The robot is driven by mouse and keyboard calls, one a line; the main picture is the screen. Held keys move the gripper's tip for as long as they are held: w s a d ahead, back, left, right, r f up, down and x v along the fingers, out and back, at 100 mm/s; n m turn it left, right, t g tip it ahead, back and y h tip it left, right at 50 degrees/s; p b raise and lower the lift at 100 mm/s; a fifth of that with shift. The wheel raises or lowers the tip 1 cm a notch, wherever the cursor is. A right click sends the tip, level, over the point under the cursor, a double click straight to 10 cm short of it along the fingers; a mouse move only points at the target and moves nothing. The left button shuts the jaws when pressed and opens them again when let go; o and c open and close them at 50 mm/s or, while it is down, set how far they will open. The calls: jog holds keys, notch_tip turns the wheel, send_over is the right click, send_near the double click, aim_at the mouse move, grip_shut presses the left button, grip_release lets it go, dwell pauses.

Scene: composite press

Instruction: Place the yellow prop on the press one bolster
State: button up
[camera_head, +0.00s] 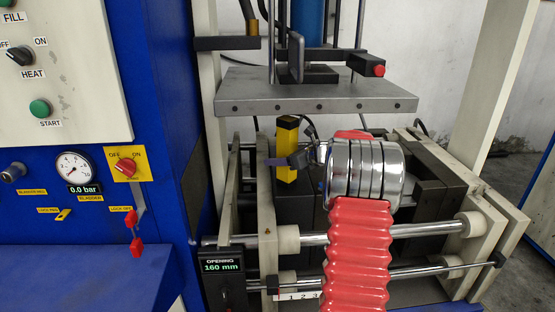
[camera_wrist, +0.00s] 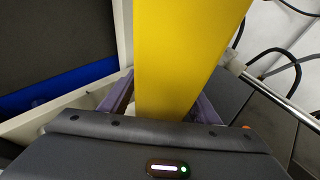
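The yellow prop (camera_head: 287,137) is a tall bar with a dark top, standing nearly upright below the press's grey upper plate (camera_head: 315,92). My gripper (camera_head: 288,161) has its purple fingers on the prop's two sides. In the wrist view the prop (camera_wrist: 178,55) fills the space between the fingers (camera_wrist: 163,105), so the gripper looks shut on it. The prop's lower end is by dark blocks (camera_head: 309,205) behind the press rails; I cannot tell whether it touches anything. The bolster is not clearly identifiable; my arm and the frame hide part of the press's lower area.
A blue control cabinet (camera_head: 165,90) stands at left. Two steel rods (camera_head: 425,230) and pale end plates (camera_head: 508,225) lie around my arm. A display (camera_head: 223,267) reads opening 160 mm. Hoses hang near the prop. Floor is free at far right.

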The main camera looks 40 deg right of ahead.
jog(key=shift+r, duration=0.1)
jog(key=v, duration=1.2)
dwell(0.9)
